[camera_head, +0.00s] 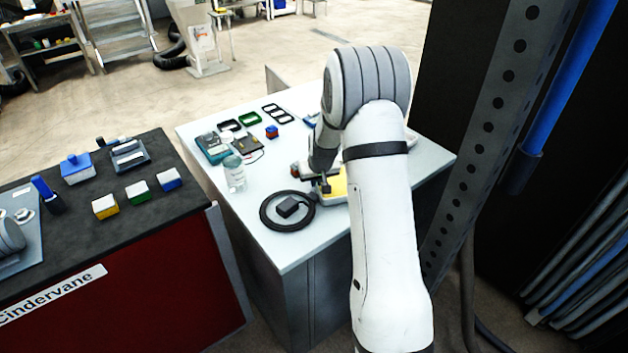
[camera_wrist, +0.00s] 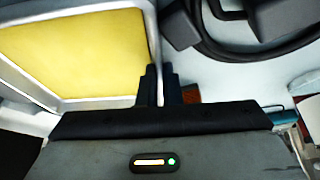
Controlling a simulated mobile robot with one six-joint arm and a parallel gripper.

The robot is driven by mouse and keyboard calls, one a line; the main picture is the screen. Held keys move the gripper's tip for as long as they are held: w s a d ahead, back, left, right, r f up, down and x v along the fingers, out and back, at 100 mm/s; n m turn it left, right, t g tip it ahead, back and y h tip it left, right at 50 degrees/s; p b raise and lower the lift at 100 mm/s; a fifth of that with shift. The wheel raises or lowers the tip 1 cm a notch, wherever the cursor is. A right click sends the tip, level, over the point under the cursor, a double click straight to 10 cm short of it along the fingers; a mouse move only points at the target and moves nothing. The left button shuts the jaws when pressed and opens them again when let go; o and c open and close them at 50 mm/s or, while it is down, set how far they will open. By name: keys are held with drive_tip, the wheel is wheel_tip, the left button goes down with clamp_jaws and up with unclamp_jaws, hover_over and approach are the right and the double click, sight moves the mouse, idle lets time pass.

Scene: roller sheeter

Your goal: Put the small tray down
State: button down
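The small tray, with a yellow floor and a pale rim, shows in the wrist view (camera_wrist: 85,50) at the upper left. In the head view the tray (camera_head: 338,184) is partly hidden behind my arm, at the white table's (camera_head: 305,240) right half. My gripper (camera_wrist: 159,88) has its two dark fingers close together on either side of the tray's rim. In the head view my gripper (camera_head: 325,187) is low at the tray's left side. I cannot tell whether the tray touches the table.
A black cable coil (camera_head: 264,212) with a black box (camera_head: 287,207) lies just left of the tray. A glass jar (camera_head: 235,175), a teal device (camera_head: 212,148) and a small blue-orange block (camera_head: 271,132) stand farther back. A dark perforated post (camera_head: 495,110) rises at right.

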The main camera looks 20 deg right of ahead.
drive_tip(key=shift+f, duration=0.1)
drive_tip(key=c, duration=1.6)
unclamp_jaws()
drive_tip(key=b+v, duration=0.2)
drive_tip(key=v, duration=1.1)
drive_tip(key=s+a+r, duration=0.2)
drive_tip(key=s+r, duration=0.1)
drive_tip(key=s, duration=0.4)
drive_tip(key=s+a+r, duration=0.2)
drive_tip(key=s+r, duration=0.2)
drive_tip(key=s, duration=0.4)
drive_tip(key=shift+s+a+r+g, duration=0.25)
drive_tip(key=shift+a+g, duration=0.05)
drive_tip(key=shift+o, duration=0.4)
drive_tip(key=s+a, duration=0.3)
drive_tip(key=s, duration=1.2)
drive_tip(key=shift+s+r+g, duration=0.2)
drive_tip(key=shift+r+g, duration=0.05)
drive_tip(key=shift+g, duration=0.15)
drive_tip(key=shift+s+a, duration=0.1)
